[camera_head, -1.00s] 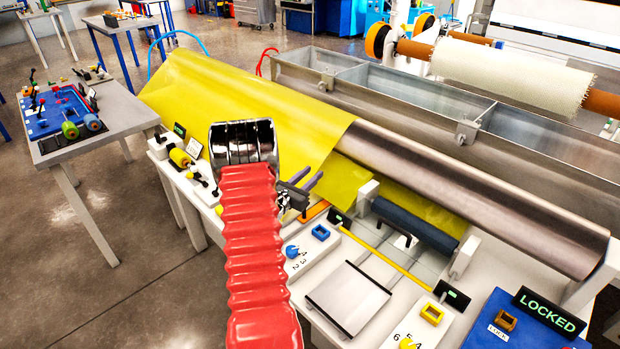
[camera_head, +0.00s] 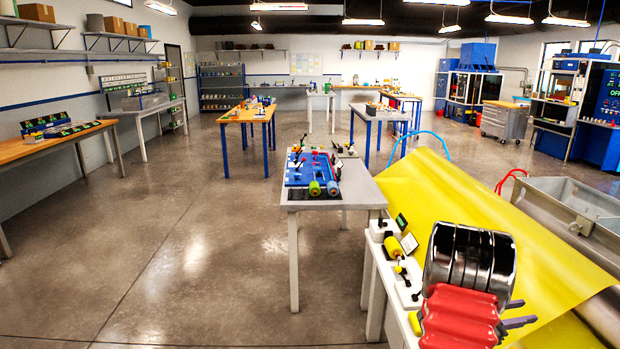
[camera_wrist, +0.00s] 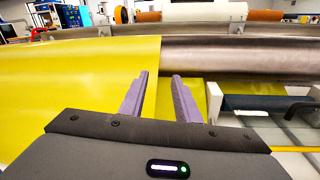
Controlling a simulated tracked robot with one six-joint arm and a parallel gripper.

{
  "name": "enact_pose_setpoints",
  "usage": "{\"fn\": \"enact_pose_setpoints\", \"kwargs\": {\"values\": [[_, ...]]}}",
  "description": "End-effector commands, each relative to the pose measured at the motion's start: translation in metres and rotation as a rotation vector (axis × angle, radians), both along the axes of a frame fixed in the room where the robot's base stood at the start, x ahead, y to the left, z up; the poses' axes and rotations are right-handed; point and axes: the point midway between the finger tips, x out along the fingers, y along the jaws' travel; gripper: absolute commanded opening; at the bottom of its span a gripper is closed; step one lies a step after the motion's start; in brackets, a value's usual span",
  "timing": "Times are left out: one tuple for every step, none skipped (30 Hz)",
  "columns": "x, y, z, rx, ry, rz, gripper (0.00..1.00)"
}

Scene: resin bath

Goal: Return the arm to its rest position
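My arm shows at the lower right of the head view, with its red bellows sleeve and shiny metal wrist part. My gripper (camera_head: 518,312) is mostly hidden behind them; only the tips of its grey-purple fingers show. In the wrist view my gripper (camera_wrist: 160,88) has its two fingers apart, with nothing between them. The fingers point towards the yellow sheet (camera_wrist: 80,85) and the metal roller (camera_wrist: 220,55). The sheet (camera_head: 440,220) lies over the roller in the head view, beyond my gripper.
A grey table (camera_head: 350,192) with a blue board (camera_head: 308,168) stands left of the white machine bench (camera_head: 378,270). A metal trough (camera_head: 580,205) is at the right. The dark roller (camera_wrist: 262,103) is close on the right in the wrist view. Floor (camera_head: 190,250) at the left is clear.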

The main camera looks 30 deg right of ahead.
Motion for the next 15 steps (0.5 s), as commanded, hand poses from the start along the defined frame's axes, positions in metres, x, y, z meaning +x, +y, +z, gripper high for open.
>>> {"fn": "enact_pose_setpoints", "kwargs": {"values": [[0.009,0.01,0.013,-0.006,-0.039,-0.008,0.3],[0.012,0.017,0.019,-0.007,-0.062,-0.017,0.3],[0.016,0.025,0.025,-0.006,-0.093,-0.027,0.3],[0.02,0.032,0.03,-0.005,-0.117,-0.034,0.3],[0.023,0.038,0.035,-0.004,-0.141,-0.042,0.3],[0.028,0.047,0.041,-0.001,-0.173,-0.051,0.3],[0.03,0.054,0.045,0.001,-0.196,-0.058,0.3],[0.033,0.061,0.049,0.003,-0.221,-0.066,0.3],[0.038,0.071,0.055,0.006,-0.254,-0.075,0.3],[0.04,0.078,0.058,0.009,-0.28,-0.082,0.3],[0.043,0.086,0.061,0.013,-0.305,-0.088,0.3],[0.047,0.096,0.066,0.018,-0.339,-0.096,0.3],[0.05,0.103,0.069,0.023,-0.365,-0.102,0.3],[0.053,0.111,0.072,0.027,-0.389,-0.109,0.3],[0.057,0.122,0.075,0.035,-0.423,-0.116,0.3]]}}
